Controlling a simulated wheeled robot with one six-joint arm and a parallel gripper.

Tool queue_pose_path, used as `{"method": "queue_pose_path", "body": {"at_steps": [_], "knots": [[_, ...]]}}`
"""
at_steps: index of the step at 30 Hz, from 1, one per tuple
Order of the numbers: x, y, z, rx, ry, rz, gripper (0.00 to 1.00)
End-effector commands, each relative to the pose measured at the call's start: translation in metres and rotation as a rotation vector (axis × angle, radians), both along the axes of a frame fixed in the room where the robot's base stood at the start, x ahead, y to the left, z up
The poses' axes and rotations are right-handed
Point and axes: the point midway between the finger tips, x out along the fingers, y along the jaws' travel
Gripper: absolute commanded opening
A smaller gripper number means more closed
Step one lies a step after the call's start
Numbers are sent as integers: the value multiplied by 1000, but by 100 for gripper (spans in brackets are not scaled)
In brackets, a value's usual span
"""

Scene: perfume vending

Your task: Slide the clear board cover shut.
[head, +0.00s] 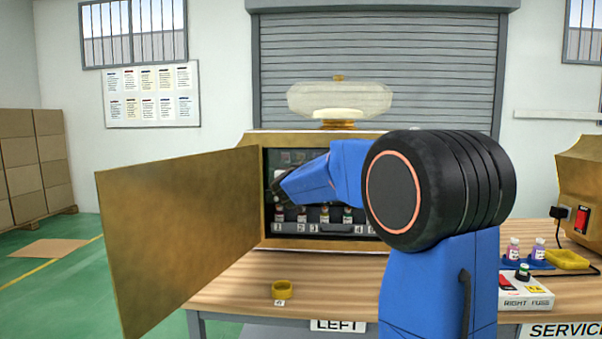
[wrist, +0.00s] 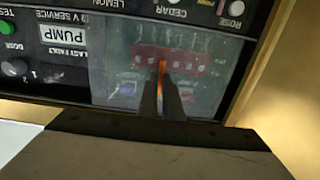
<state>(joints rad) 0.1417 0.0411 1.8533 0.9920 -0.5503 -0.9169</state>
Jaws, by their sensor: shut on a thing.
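The clear board cover (wrist: 118,80) is a see-through panel inside the open perfume machine (head: 253,200). In the wrist view it shows over a red board (wrist: 196,62) with pale terminals along it. My gripper (wrist: 165,80) is in front of the panel, its two dark fingers close together with a narrow orange piece (wrist: 162,67) between their tips. The orange piece looks like the cover's tab. In the head view my arm reaches into the machine and hides most of the cover area; the fingertips cannot be made out there.
The machine's gold door (head: 180,225) stands swung open to the left. Small bottles (head: 325,214) stand in a row low inside the machine.

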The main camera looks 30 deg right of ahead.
Motion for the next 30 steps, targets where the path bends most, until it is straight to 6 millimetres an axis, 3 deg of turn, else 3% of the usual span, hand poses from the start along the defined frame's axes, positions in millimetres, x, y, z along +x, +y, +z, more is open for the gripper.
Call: {"method": "queue_pose_path", "body": {"at_steps": [5, 13, 15, 16, 25, 30], "knots": [[10, 16, -1, 1, 2, 3, 0], [12, 18, -1, 0, 2, 4, 0], [12, 18, -1, 0, 2, 4, 23], [11, 17, -1, 1, 1, 4, 25], [10, 17, 0, 0, 0, 2, 25], [-1, 25, 1, 0, 0, 3, 25]]}}
